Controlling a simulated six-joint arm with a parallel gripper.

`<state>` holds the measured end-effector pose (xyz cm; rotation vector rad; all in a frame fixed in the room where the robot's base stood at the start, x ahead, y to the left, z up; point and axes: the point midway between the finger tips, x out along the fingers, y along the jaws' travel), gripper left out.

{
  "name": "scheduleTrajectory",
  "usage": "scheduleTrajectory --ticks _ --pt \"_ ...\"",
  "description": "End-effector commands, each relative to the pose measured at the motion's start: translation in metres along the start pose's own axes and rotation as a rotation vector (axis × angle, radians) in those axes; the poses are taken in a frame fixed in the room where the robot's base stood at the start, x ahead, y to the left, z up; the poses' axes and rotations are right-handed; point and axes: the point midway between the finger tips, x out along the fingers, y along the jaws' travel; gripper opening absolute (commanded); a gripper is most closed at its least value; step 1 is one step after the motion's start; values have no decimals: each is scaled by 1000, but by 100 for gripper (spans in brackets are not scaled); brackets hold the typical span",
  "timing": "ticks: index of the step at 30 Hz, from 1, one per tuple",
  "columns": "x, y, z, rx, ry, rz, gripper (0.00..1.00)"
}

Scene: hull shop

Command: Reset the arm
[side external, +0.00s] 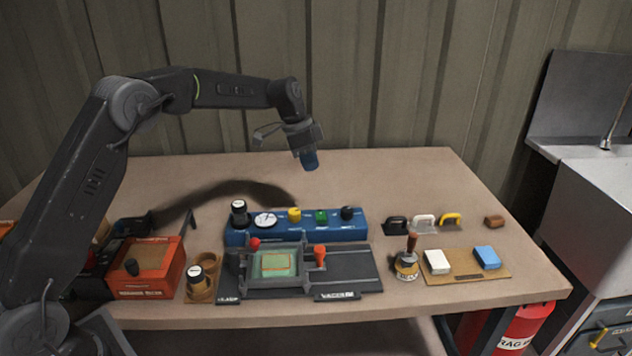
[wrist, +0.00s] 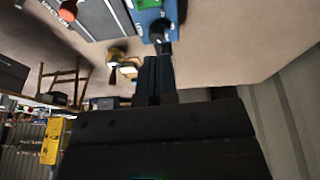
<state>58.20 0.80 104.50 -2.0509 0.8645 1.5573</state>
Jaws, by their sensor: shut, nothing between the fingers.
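My gripper (side external: 310,160) hangs in the air above the back middle of the bench, pointing down, with its blue fingertips together and nothing between them. In the wrist view my gripper (wrist: 157,62) shows as two blue-grey fingers side by side, closed. The arm is bent, with its upper links raised at the left of the side view. The gripper is clear of the bench (side external: 400,180) and of everything on it.
Below my gripper stands a blue panel (side external: 335,229) with a gauge and several knobs. In front of it lies a dark fixture (side external: 352,275) with a green plate (side external: 274,265). An orange box (side external: 150,283) is at left; handles and blocks are at right. The back right bench is bare.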

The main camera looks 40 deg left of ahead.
Motion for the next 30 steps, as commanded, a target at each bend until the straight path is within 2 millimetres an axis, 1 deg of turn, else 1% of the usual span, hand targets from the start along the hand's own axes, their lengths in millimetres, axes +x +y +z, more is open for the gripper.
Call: scheduleTrajectory --ticks 1,5,16,19,20,23,24,26,27,29,30 --pt "-6 -2 0 -1 0 -1 0" --pt "-14 -3 0 0 -1 0 0" --pt "-16 -2 0 0 -1 0 0" --pt "-24 3 0 -12 0 -8 0" --pt "-29 7 0 -19 0 -14 0" --pt "-53 27 3 -64 2 -39 0" --pt "-65 39 5 -88 4 -54 0" --pt "-83 58 11 -131 7 -77 0" --pt "-94 72 16 -162 10 -92 0" --pt "-109 93 25 -206 16 -116 0" --pt "-118 107 32 -236 21 -130 0"
